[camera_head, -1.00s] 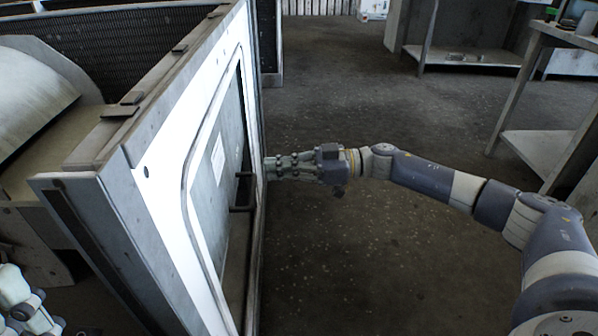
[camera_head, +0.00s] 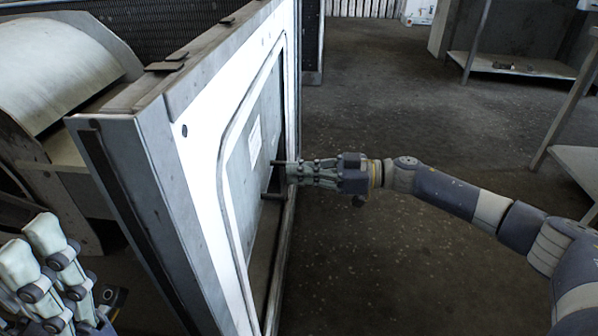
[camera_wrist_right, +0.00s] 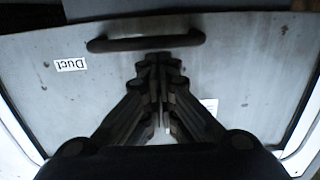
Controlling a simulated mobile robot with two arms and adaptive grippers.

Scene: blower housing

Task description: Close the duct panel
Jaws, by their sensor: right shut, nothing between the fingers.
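The duct panel (camera_head: 254,165) is a grey plate set in a rounded frame in the white side wall of the housing. It stands inward of the frame, with a dark gap along its right side. It has dark bar handles, one (camera_head: 268,197) showing near my right gripper. My right gripper (camera_head: 287,172) is shut and empty, its fingertips at the panel near the handle; touching or not, I cannot tell. In the right wrist view the closed fingers (camera_wrist_right: 158,65) point at the panel (camera_wrist_right: 245,75), just beside its handle (camera_wrist_right: 146,42). My left gripper (camera_head: 45,262) is at the lower left, its fingertips spread apart.
The blower housing (camera_head: 120,150) fills the left side, with a curved metal cover (camera_head: 60,75) behind its wall. Shelving (camera_head: 515,66) stands at the back right. The floor (camera_head: 400,120) to the right of the housing is clear.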

